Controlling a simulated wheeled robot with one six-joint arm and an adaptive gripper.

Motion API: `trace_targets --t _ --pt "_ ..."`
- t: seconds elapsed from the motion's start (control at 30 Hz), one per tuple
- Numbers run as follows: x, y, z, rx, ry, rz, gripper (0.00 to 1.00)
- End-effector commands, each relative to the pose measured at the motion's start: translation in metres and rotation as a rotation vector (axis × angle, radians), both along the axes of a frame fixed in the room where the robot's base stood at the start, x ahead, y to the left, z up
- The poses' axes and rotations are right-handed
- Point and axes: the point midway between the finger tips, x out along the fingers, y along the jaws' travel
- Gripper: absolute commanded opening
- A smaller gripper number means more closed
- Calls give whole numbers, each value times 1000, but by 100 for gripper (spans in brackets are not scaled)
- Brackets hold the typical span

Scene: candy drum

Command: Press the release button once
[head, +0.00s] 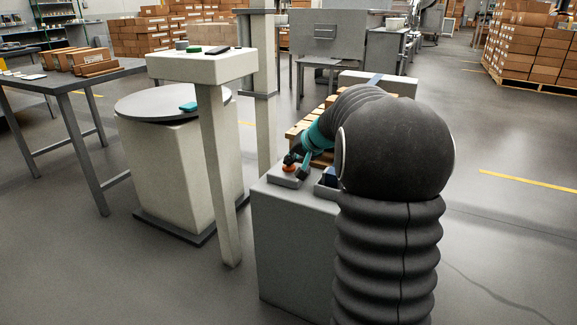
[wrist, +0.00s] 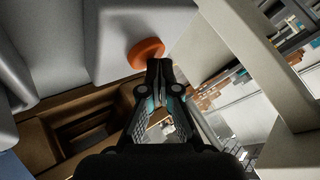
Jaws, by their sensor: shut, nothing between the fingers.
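An orange round button (head: 288,169) sits on a small grey housing on top of a grey cabinet (head: 290,235), left of my arm. It also shows in the wrist view (wrist: 146,53), on a pale grey surface. My gripper (head: 297,163) is at the button in the head view, and its fingers partly cover it. In the wrist view the fingertips (wrist: 159,66) are together, with nothing between them, right beside the button's lower right edge. I cannot tell whether they touch it. Whether the button is pressed down cannot be seen.
A dark blue item (head: 329,176) is on the cabinet, partly behind my arm. A pale post with a shelf (head: 200,68) holding green and black items stands left. Behind it is a drum with a grey round top (head: 150,103) bearing a teal piece (head: 188,106). Open floor lies right.

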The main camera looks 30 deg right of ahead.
Motion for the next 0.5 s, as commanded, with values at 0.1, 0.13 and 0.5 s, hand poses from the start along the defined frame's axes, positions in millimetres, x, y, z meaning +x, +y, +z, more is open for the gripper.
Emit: trace_targets --t 0.1,0.13,0.5 --pt "0 0 6 0 1 1 0" --pt "0 0 8 0 1 1 0" --pt "0 0 16 0 1 1 0"
